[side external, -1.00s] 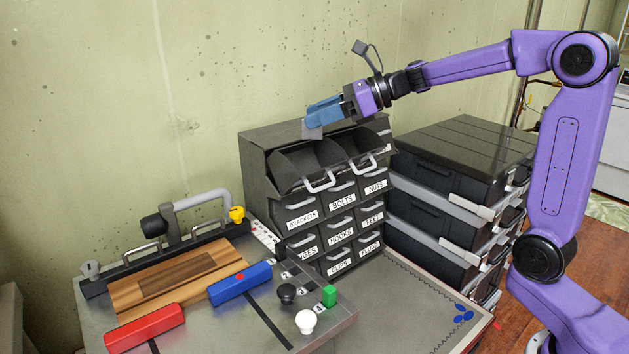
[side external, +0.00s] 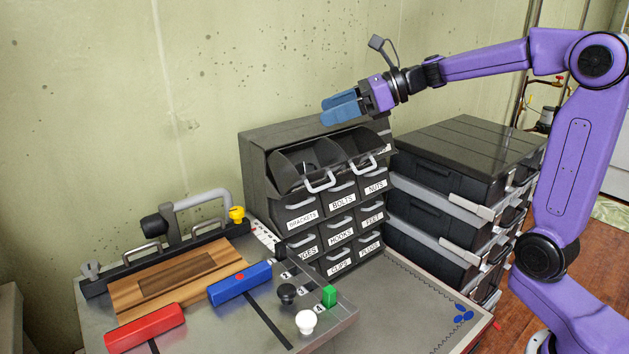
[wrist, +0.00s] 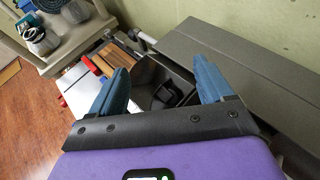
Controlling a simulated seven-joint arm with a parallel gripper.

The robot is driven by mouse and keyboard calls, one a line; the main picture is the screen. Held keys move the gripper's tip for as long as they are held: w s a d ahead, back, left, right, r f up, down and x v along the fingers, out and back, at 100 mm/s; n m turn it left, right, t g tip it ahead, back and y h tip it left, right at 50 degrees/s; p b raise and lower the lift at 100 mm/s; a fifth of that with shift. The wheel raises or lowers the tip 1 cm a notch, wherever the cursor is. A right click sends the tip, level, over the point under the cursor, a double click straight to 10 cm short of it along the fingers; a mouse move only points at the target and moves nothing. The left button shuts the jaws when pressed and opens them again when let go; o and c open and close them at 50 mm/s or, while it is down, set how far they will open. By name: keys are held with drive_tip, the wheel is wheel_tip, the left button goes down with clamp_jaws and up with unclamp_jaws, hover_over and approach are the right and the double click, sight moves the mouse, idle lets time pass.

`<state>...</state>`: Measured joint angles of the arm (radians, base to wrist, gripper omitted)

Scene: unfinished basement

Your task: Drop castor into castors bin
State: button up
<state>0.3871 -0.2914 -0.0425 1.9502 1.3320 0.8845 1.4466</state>
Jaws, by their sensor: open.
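My gripper (side external: 335,106) is open and empty above the top of the dark bin cabinet (side external: 262,190). In the wrist view its two blue fingers stand wide apart, with the gap (wrist: 163,78) over an open bin. That tilted-out bin (side external: 285,180) has a grey handle; I cannot read its label. A dark object, apparently the castor (wrist: 174,92), lies inside it, below the fingers and apart from them. In the side view only a small dark part (side external: 309,167) shows inside the bin.
A second bin (side external: 360,146) is tilted open to the right. Closed labelled drawers lie below. Stacked black cases (side external: 465,150) stand right of the cabinet. A workbench with a red block (side external: 145,327), blue block (side external: 240,283) and knobs is in front.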

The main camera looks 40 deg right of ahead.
drive_tip(key=v, duration=1.4)
drive_tip(key=shift+d+r, duration=0.1)
drive_tip(key=s+a+f+n+g+h, duration=0.2)
drive_tip(key=s+a+f+n+g, duration=0.4)
drive_tip(key=f+n, duration=0.25)
drive_tip(key=s+a+f+n+g+h, duration=0.2)
drive_tip(key=s+a+f+n+g, duration=0.1)
drive_tip(key=s+a+f+n, duration=0.45)
drive_tip(key=s+d+f+n+h, duration=0.2)
drive_tip(key=s+n, duration=0.4)
drive_tip(key=n, duration=0.5)
drive_tip(key=s+d+f+n+h, duration=0.2)
drive_tip(key=s+f+n, duration=0.5)
drive_tip(key=n, duration=0.4)
drive_tip(key=shift+s+d+f+n+h, duration=0.2)
drive_tip(key=shift+s+f+n+h, duration=0.15)
drive_tip(key=shift+h, duration=0.55)
drive_tip(key=shift+w+r, duration=0.1)
